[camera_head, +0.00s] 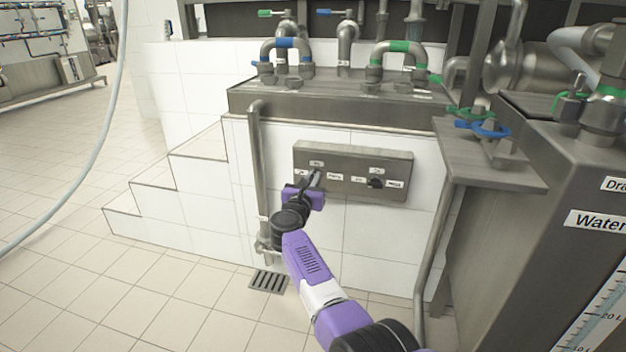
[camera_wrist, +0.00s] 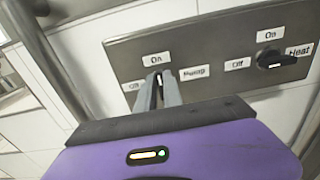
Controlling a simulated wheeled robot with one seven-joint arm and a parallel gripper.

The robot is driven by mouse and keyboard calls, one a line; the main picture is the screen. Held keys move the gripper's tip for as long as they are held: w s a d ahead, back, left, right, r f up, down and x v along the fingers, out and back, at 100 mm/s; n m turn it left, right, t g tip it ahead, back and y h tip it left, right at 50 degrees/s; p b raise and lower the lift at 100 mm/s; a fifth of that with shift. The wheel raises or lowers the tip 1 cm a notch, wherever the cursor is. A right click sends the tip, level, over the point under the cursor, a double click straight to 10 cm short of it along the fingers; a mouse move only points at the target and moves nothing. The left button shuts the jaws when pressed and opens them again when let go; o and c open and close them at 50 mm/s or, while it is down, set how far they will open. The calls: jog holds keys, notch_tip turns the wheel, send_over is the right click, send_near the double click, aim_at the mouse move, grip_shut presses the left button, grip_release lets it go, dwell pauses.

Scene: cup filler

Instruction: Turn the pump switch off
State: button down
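The grey control panel (camera_head: 345,172) is fixed to the white tiled wall, and it fills the upper part of the wrist view (camera_wrist: 210,45). The pump switch (camera_wrist: 158,78) is on its left half, between labels "On" above, "Off" to the left and "Pump" to the right. My gripper (camera_head: 314,178) is at this switch; in the wrist view its two fingers (camera_wrist: 159,90) are close together on either side of it. They look closed on the switch and hide most of it, so its setting is unclear. A small white mark shows between the fingertips.
A vertical pipe (camera_head: 260,180) stands left of the panel. Pipes and valves are above, and a water tank (camera_head: 560,240) is at right.

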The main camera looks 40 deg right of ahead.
jog(key=shift+n, duration=0.3)
jog(key=shift+w+a+f+n+p, duration=0.15)
jog(key=shift+f+n+p, duration=0.2)
jog(key=shift+n, duration=2.5)
jog(key=shift+w+a+f+n+p, duration=0.15)
jog(key=shift+n+p, duration=0.3)
jog(key=shift+n, duration=2.45)
jog(key=shift+w+a+f+n+p, duration=0.2)
jog(key=shift+n+p, duration=0.2)
jog(key=shift+n, duration=2.45)
jog(key=c, duration=1.5)
grip_release()
jog(key=shift+d, duration=0.1)
